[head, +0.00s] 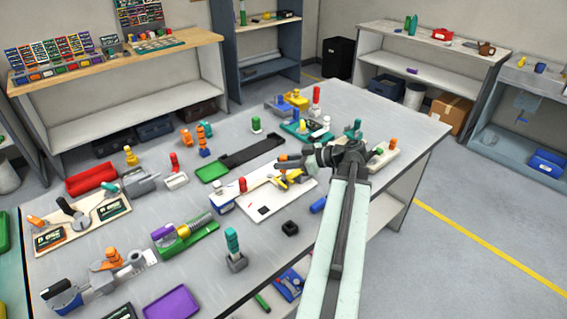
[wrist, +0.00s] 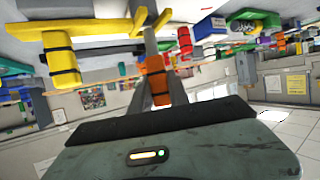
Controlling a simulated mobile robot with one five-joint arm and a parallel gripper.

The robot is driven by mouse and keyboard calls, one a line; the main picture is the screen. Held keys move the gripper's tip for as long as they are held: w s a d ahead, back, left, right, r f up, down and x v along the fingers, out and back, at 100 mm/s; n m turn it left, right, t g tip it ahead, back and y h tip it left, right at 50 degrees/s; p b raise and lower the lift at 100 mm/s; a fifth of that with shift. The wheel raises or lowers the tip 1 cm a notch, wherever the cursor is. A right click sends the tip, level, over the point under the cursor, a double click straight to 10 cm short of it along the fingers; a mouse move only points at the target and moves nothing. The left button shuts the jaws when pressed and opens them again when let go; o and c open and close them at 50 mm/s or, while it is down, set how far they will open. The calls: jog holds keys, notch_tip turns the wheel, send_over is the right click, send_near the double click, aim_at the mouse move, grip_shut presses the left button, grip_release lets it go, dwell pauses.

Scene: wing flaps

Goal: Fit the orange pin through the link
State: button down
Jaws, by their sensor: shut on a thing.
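My gripper (head: 290,160) is over the white board (head: 263,211) near the middle of the table. In the wrist view my gripper (wrist: 152,75) is shut on the orange pin (wrist: 153,85), whose orange part sits between the two grey fingers. The pin's orange part (head: 283,157) also shows at the gripper's tip in the head view. The yellow link (head: 292,180) is on the white board, just below the gripper in the picture. In the wrist view the yellow link (wrist: 85,27) spans the top, beyond the fingertips. I cannot tell whether the pin touches or enters it.
A yellow cylinder with black bands (wrist: 62,60) stands left of the fingers in the wrist view. A small black block (head: 290,228) and a blue cylinder (head: 318,205) lie in front of the board. A long black tray (head: 252,152) lies behind. Many coloured parts crowd the table.

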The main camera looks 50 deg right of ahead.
jog(key=shift+f+b, duration=1.35)
jog(key=shift+f, duration=0.1)
jog(key=shift+f, duration=0.1)
jog(key=c, duration=1.2)
grip_release()
jog(key=shift+o, duration=0.2)
jog(key=o, duration=0.6)
